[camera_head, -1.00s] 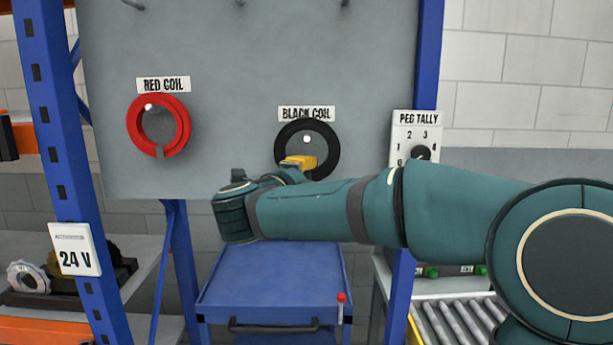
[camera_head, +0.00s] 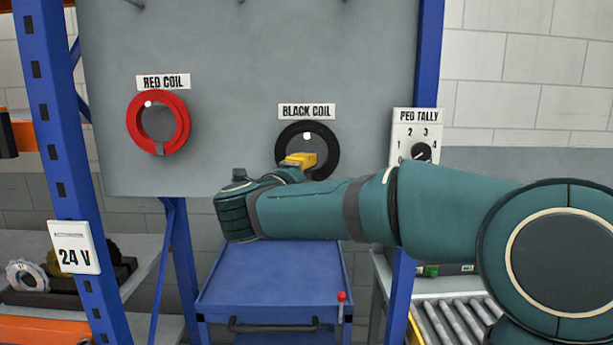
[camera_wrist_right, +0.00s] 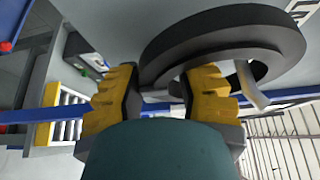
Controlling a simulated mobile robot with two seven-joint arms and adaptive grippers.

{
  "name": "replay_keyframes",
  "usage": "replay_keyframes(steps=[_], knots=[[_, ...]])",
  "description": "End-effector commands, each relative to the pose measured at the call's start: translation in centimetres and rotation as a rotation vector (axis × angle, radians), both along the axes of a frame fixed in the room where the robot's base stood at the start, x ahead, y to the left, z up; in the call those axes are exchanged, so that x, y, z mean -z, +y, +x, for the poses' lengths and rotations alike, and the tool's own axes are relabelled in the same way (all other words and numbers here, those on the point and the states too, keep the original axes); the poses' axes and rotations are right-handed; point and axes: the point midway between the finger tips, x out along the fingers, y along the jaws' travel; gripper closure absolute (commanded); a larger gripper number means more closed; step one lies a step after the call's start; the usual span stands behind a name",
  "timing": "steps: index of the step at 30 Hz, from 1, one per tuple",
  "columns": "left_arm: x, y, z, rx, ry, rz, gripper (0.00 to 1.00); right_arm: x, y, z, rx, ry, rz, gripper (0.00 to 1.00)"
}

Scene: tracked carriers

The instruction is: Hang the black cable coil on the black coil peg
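The black cable coil (camera_head: 328,142) is a dark ring upright against the grey panel, under the BLACK COIL label (camera_head: 306,111). The pale tip of the black coil peg (camera_head: 307,136) shows inside the ring's opening, near its top inner edge; whether they touch is unclear. My right gripper (camera_head: 300,160) is at the ring's lower left. In the right wrist view, its yellow fingers (camera_wrist_right: 160,95) lie on either side of the coil's band (camera_wrist_right: 225,38), one inside the opening, and appear closed on it. The peg (camera_wrist_right: 252,85) also shows through the ring there. My left gripper is not in view.
A red coil (camera_head: 180,122) hangs on its own peg to the left. A PEG TALLY dial (camera_head: 420,152) is at the panel's right edge. Blue posts flank the panel. A blue cart (camera_head: 275,285) stands below, and a roller conveyor (camera_head: 460,318) is at lower right.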

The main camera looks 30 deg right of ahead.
Motion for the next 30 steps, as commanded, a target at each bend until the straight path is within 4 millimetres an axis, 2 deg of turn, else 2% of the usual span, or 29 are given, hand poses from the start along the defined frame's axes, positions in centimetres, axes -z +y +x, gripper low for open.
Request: replay_keyframes(steps=[10,14,30], knots=[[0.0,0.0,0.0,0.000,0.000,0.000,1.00,0.0,0.0,0.0,0.000,0.001,0.000,0.49],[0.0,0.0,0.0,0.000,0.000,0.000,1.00,0.0,0.7,-0.4,-0.002,0.001,0.001,0.49],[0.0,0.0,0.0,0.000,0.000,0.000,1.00,0.0,9.0,-5.4,-0.003,0.000,0.000,0.49]])
